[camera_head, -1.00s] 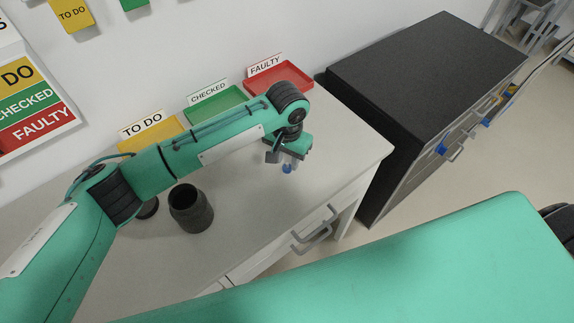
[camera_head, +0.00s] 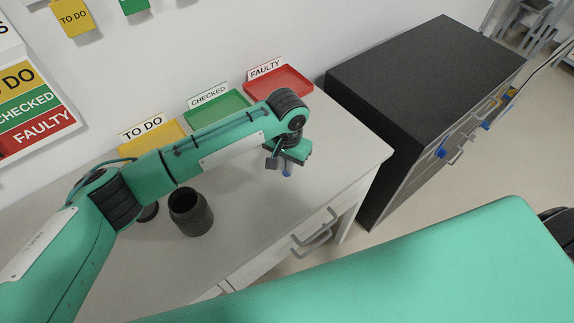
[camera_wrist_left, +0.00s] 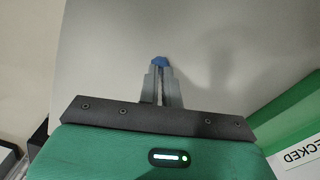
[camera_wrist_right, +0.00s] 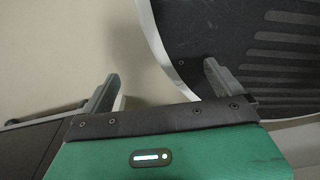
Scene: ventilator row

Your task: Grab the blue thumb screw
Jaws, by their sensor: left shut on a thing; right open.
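The blue thumb screw (camera_wrist_left: 160,61) shows between the fingertips of my left gripper (camera_wrist_left: 161,76) in the left wrist view. The fingers are shut on it and hide part of it. In the head view a bit of the blue screw (camera_head: 287,171) shows below my left gripper (camera_head: 285,163), over the right part of the grey table (camera_head: 250,212). I cannot tell exactly how high it is above the table. My right gripper (camera_wrist_right: 158,88) is open and empty in the right wrist view; its fingers are wide apart.
Yellow (camera_head: 158,138), green (camera_head: 218,108) and red (camera_head: 279,82) trays line the wall, labelled TO DO, CHECKED and FAULTY. A dark round container (camera_head: 190,213) stands left of centre. A black-topped cabinet (camera_head: 425,65) stands right of the table.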

